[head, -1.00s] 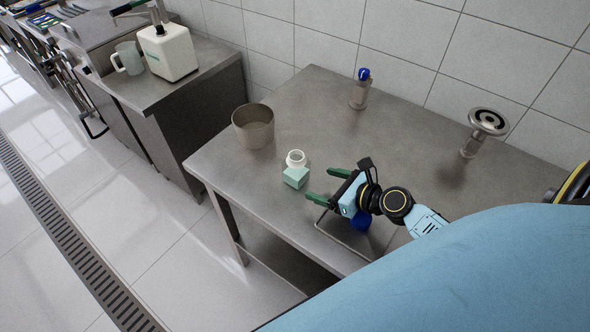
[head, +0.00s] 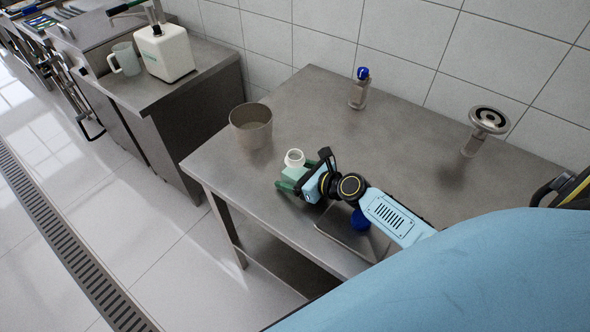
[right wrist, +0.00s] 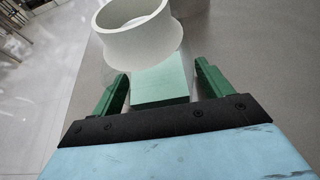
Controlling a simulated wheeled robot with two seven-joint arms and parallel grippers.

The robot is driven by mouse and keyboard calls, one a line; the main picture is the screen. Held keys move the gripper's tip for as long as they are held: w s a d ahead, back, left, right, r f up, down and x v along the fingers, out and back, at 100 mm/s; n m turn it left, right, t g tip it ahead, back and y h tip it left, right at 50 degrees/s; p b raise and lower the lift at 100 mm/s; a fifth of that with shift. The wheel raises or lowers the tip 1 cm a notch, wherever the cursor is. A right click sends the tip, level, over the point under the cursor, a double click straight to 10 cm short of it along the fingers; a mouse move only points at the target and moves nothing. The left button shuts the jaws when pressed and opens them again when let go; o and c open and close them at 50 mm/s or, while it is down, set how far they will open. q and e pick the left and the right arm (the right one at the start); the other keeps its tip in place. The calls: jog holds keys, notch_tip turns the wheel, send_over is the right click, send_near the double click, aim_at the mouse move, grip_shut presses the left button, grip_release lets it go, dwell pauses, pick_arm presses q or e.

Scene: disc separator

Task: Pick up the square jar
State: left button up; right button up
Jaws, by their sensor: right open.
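The square jar (head: 294,158) stands on the steel table near its front edge. It has a round white neck on top and a pale green square body. My right gripper (head: 292,178) is open at the jar, with green fingers on either side of the body. The right wrist view shows the jar's green body (right wrist: 160,85) between the two fingers (right wrist: 160,80), with small gaps on both sides. Its white neck rises above them. In the head view the gripper hides part of the body. My left gripper is not in view.
A grey metal pot (head: 251,126) stands left of the jar. A blue round object (head: 360,220) lies below my right arm. The table's middle is clear.

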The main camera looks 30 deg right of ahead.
grip_shut()
dwell(0.4)
jog(key=shift+r, duration=0.1)
